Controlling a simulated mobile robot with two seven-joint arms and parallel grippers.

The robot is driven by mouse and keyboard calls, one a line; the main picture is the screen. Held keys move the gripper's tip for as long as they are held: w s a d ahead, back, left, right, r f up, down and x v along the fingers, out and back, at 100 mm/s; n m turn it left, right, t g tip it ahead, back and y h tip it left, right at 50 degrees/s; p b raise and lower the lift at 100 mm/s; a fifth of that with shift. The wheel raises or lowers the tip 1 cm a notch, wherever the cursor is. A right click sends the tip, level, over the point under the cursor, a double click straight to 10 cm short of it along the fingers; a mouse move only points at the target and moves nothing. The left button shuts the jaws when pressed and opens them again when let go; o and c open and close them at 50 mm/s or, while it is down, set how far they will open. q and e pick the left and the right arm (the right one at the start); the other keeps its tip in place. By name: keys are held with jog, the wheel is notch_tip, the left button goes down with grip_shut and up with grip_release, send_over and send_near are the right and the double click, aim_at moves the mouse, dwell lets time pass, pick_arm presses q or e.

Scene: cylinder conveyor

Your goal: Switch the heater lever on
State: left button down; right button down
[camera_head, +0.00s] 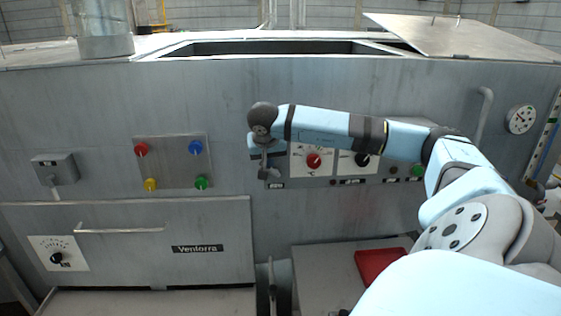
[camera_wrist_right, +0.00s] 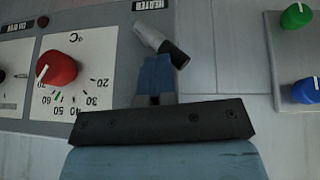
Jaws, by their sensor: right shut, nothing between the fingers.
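The heater lever (camera_wrist_right: 160,42) is a short pale grey stick with a dark end, on the front panel by a plate reading HEATER (camera_wrist_right: 152,4). In the wrist view, which looks upside down, it slants. In the head view the lever (camera_head: 270,173) shows partly below my right gripper (camera_head: 265,158). My right gripper's blue fingers (camera_wrist_right: 156,76) are shut and empty, with their tips right at the lever. I cannot tell whether they touch it. My left gripper is not in view.
A red temperature knob (camera_head: 314,160) sits just right of the lever. A panel of coloured knobs (camera_head: 171,178) is to the left. A drawer with a bar handle (camera_head: 120,230) is lower left. A red object (camera_head: 380,263) lies below my right arm.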

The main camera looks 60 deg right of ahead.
pick_arm(q)
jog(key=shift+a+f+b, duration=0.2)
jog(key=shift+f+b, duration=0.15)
jog(key=shift+b, duration=0.05)
pick_arm(e)
jog(key=w+a+f, duration=0.2)
jog(key=f, duration=0.1)
jog(key=shift+w+a+f, duration=0.1)
jog(key=shift+w, duration=0.3)
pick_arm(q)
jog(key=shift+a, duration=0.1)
pick_arm(e)
jog(key=shift+a+f, duration=0.15)
dwell(0.3)
